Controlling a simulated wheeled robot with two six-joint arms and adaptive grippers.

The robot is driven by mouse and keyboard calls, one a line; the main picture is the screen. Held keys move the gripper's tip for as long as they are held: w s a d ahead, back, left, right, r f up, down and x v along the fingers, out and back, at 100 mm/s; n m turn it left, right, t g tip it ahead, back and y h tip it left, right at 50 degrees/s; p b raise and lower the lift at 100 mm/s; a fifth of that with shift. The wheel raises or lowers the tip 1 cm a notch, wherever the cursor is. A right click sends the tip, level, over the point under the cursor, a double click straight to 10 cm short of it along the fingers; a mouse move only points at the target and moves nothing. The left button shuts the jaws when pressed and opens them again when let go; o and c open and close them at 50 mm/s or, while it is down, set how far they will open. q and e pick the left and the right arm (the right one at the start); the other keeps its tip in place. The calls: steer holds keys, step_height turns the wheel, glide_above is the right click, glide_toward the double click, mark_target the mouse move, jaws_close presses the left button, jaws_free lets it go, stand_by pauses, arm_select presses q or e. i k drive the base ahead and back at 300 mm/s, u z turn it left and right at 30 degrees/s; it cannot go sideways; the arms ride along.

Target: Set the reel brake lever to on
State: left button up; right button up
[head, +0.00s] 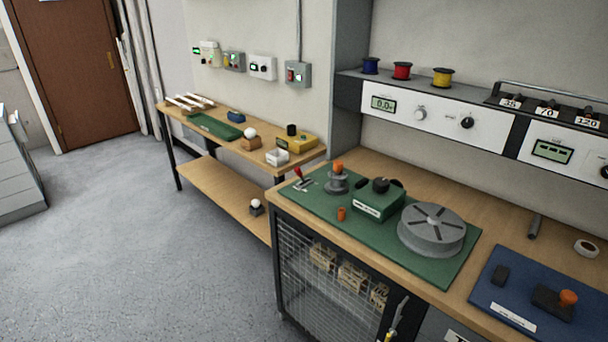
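A small lever with a red handle (298,173) stands on a light base plate at the left end of the green mat (324,207) on the near bench. It looks like the reel brake lever. Its handle leans to the upper left; the on and off markings are too small to read. A large grey slotted reel (431,229) lies flat at the right of the same mat. Neither of my grippers is in view.
Between lever and reel are a grey post with an orange top (337,179), a small orange piece (341,214) and a green box with a black knob (378,199). A blue mat (540,304) lies to the right. Open floor (130,240) is at the left.

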mark_target(298, 170)
steer(key=z, duration=0.55)
steer(key=i, duration=1.1)
steer(key=u, duration=0.35)
